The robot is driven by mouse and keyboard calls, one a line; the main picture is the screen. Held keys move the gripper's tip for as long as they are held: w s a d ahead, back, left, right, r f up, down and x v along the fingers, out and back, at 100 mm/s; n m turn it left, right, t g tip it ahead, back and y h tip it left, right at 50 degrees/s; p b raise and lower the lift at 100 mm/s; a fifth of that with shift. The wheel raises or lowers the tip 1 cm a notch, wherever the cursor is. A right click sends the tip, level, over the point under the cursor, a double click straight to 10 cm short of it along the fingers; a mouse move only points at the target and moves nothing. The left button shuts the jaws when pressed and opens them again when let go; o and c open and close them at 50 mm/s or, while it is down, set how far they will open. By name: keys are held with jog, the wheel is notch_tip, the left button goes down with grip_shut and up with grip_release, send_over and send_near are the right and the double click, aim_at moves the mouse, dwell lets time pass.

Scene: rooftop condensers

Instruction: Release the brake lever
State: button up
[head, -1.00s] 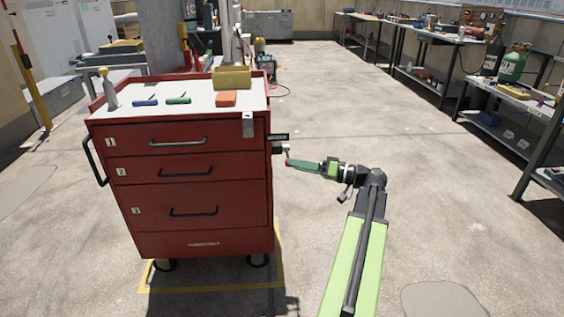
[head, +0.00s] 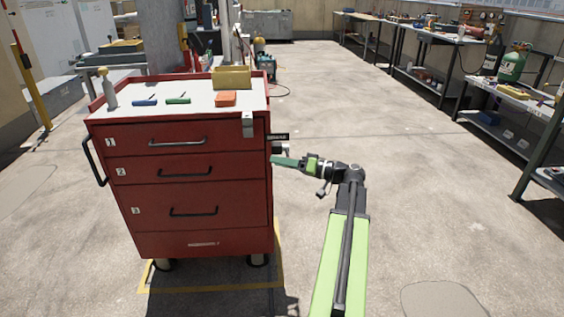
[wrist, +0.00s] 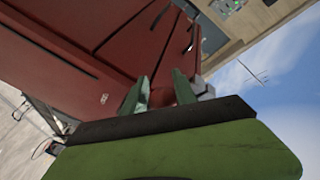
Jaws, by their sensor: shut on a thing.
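The red tool cart (head: 192,195) stands left of centre in the head view. On its right side, under a small dark label plate (head: 278,136), is the grey mount of the brake lever (head: 281,149). My gripper (head: 277,160) reaches in from the right, close beside the cart's side, with its green fingers at the lever. In the wrist view the two fingers (wrist: 160,88) stand on either side of a dark reddish part, which looks like the lever's red end. The gripper is shut on it. The fingers hide most of the lever in the head view.
The cart top holds an orange block (head: 225,99), a yellow box (head: 232,78), a bottle (head: 110,92) and small tools. Workbenches (head: 505,100) line the right side. The concrete floor between is clear. A yellow floor outline (head: 210,288) runs around the cart's base.

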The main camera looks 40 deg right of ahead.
grip_shut()
jog(key=shift+r, duration=0.1)
dwell(0.8)
